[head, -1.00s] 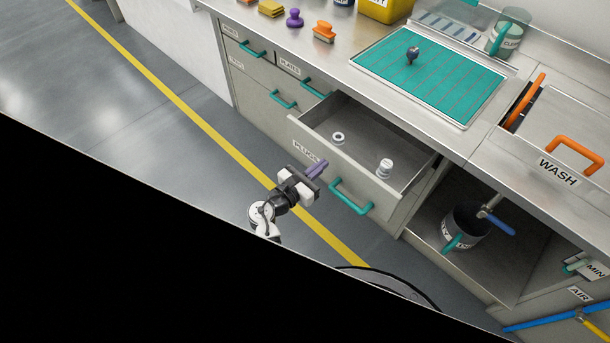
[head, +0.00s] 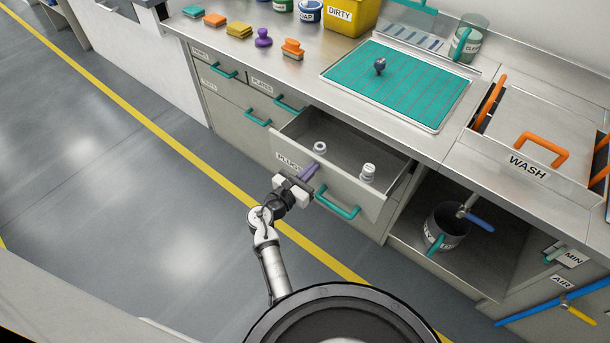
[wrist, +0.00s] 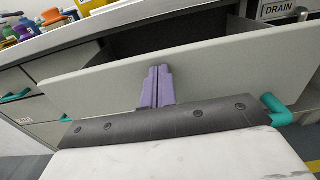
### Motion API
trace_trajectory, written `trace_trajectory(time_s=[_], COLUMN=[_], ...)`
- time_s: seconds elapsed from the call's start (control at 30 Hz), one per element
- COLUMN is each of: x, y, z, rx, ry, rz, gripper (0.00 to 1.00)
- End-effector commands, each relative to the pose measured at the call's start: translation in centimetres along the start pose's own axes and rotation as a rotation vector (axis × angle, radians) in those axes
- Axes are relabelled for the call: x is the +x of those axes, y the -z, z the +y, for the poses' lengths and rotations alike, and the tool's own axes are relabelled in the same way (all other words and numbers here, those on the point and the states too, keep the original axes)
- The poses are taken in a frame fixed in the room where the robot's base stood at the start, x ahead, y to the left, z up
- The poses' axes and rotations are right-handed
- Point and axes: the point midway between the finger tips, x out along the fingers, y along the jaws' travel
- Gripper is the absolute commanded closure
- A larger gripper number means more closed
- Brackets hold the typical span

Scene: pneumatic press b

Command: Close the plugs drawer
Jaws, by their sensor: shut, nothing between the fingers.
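The plugs drawer (head: 358,193) stands pulled out from the counter, with a teal handle (head: 337,205) on its grey front and a partly covered "PLUGS" label. Two small pale plugs stand inside, a ring-shaped one (head: 320,147) and a taller one (head: 368,173). My gripper (head: 307,172) is shut and empty, its purple fingers at the left part of the drawer front, left of the handle. In the wrist view the shut fingers (wrist: 157,88) point at the drawer front (wrist: 210,72), close to it or touching; I cannot tell which.
An open cupboard (head: 408,237) with a dark bucket (head: 447,224) lies right of the drawer. Shut drawers with teal handles (head: 257,117) are to the left. The counter above carries a teal mat (head: 400,85) and several colored items. The floor to the left is clear.

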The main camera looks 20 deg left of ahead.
Motion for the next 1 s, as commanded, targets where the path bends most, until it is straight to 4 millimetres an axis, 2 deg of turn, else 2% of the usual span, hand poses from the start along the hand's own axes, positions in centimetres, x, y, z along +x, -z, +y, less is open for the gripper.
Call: trace_trajectory(time_s=[0.6, 0.8, 1.0], x=[16.5, 20.8, 23.5], y=[0.2, 0.2, 0.2], z=[-0.1, -0.1, -0.1], rx=[0.0, -0.001, 0.0], ry=[0.003, 0.003, 0.002], rz=[-0.004, -0.003, -0.001], gripper=[1.0, 1.0, 1.0])
